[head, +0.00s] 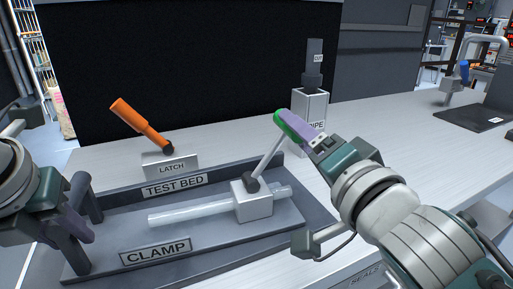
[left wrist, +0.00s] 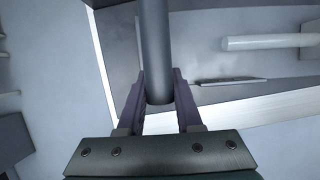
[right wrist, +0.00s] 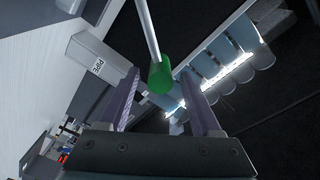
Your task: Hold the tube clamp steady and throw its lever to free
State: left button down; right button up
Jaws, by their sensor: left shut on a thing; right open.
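The tube clamp is a light grey block (head: 254,205) around a pale tube (head: 180,215) on the dark test bed tray marked TEST BED and CLAMP. Its lever (head: 266,155) leans up to the right and ends in a green tip (right wrist: 160,76). My right gripper (head: 285,122) is open, with its fingers either side of the green tip in the right wrist view. My left gripper (left wrist: 158,78) is shut on a dark grey round bar (left wrist: 154,45) at the tray's left end. The tube (left wrist: 265,42) shows beside it in the left wrist view.
An orange lever (head: 135,118) rises from a block marked LATCH (head: 165,168) behind the tray. A grey post marked PIPE (head: 314,105) stands behind my right gripper. The white bench is clear to the right, up to a dark plate with a tap-like fixture (head: 485,118).

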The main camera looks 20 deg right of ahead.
pick_arm(q)
jog(key=shift+s+a+f, duration=0.1)
jog(key=shift+s+f, duration=0.15)
jog(key=shift+f, duration=0.15)
pick_arm(e)
jog(key=s, duration=0.7)
jog(key=shift+a, duration=0.3)
jog(key=shift+s, duration=0.1)
pick_arm(q)
jog(key=c, duration=0.9)
grip_release()
jog(key=shift+s, duration=0.1)
jog(key=shift+o, duration=2)
jog(key=shift+r, duration=0.15)
pick_arm(e)
jog(key=shift+s, duration=0.1)
pick_arm(q)
jog(key=shift+r, duration=0.1)
